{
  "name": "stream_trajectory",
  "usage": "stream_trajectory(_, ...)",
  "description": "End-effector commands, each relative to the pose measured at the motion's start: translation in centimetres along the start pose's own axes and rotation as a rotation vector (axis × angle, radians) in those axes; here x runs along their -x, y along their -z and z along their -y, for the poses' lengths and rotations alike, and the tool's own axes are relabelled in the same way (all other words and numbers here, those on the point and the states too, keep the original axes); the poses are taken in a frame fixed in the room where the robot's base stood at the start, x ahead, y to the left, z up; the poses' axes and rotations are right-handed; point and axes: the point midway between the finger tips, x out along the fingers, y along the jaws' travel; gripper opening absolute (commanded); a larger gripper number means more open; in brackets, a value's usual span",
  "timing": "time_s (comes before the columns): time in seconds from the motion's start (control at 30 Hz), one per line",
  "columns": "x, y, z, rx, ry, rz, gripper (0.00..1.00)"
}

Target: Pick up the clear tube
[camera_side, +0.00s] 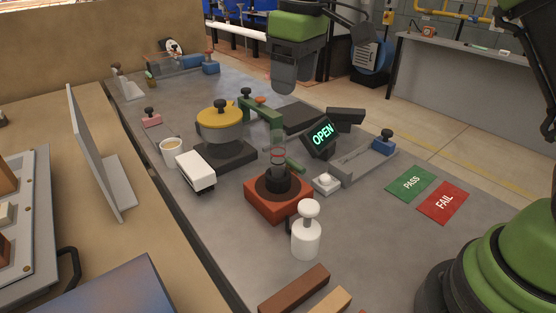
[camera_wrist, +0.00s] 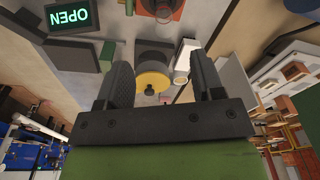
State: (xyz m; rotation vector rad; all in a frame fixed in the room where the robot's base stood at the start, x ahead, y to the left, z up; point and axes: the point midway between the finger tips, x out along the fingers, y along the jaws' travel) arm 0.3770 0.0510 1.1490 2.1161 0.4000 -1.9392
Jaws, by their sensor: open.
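The clear tube (camera_side: 278,146) is see-through with thin reddish bands near its lower part. In the side view it stands upright over a dark round holder on a red-brown block (camera_side: 262,202). My gripper (camera_side: 285,84) is high above the bench, behind and above the tube and apart from it. In the wrist view my gripper (camera_wrist: 165,68) has its two dark fingers spread wide with nothing held between them. The red-brown block (camera_wrist: 176,12) shows at the top edge of that view; I cannot make out the tube clearly there.
A pot with a yellow lid (camera_side: 220,118) stands left of the tube beside a green arm-like fixture (camera_side: 262,109). A lit OPEN sign (camera_side: 322,134) is to its right. A white bottle (camera_side: 306,238) stands in front. Green PASS (camera_side: 411,183) and red FAIL (camera_side: 443,202) mats lie right.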

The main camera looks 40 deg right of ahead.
Motion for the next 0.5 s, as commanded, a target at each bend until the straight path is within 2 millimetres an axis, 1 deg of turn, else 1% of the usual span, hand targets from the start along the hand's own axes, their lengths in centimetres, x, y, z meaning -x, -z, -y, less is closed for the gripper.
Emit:
stream_trajectory(0.03, -1.5, 0.8, -0.1, 0.029, 0.000, 0.029, 0.61)
stream_trajectory(0.1, -2.9, 1.5, -0.2, 0.062, -0.001, 0.056, 0.61)
stream_trajectory(0.2, -4.1, 2.0, -0.2, 0.092, -0.001, 0.081, 0.61)
stream_trajectory(0.37, -5.9, 2.1, -0.3, 0.107, 0.000, 0.095, 0.61)
stream_trajectory(0.5, -8.0, 1.9, -0.3, 0.106, 0.000, 0.095, 0.61)
